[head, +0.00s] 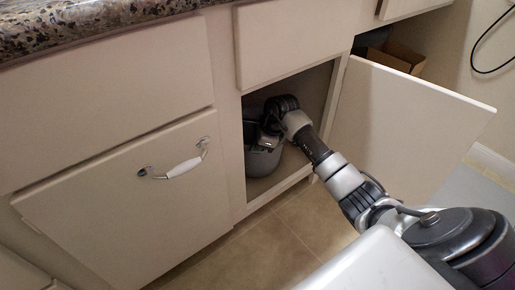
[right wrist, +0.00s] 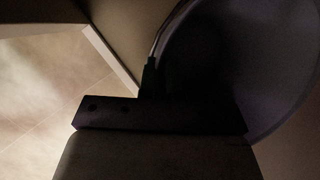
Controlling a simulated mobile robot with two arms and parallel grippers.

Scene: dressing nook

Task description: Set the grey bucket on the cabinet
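The grey bucket (head: 262,163) stands inside the open lower compartment of the cabinet (head: 225,130). My right arm reaches in through the opening, and my right gripper (head: 267,141) is at the bucket's upper rim. In the dark right wrist view, the fingers (right wrist: 150,66) are close together at the rim of the bucket (right wrist: 255,60) and look shut on its wall. The bucket's far side is hidden in shadow and behind my wrist. The cabinet's speckled stone top (head: 95,22) shows at the upper left. My left gripper is not in view.
The open cabinet door (head: 405,125) stands to the right of my arm. A closed door with a white handle (head: 183,168) is on the left, and a drawer front (head: 295,38) is above the opening. A brown box (head: 405,58) sits farther right. The tiled floor (head: 265,250) in front is clear.

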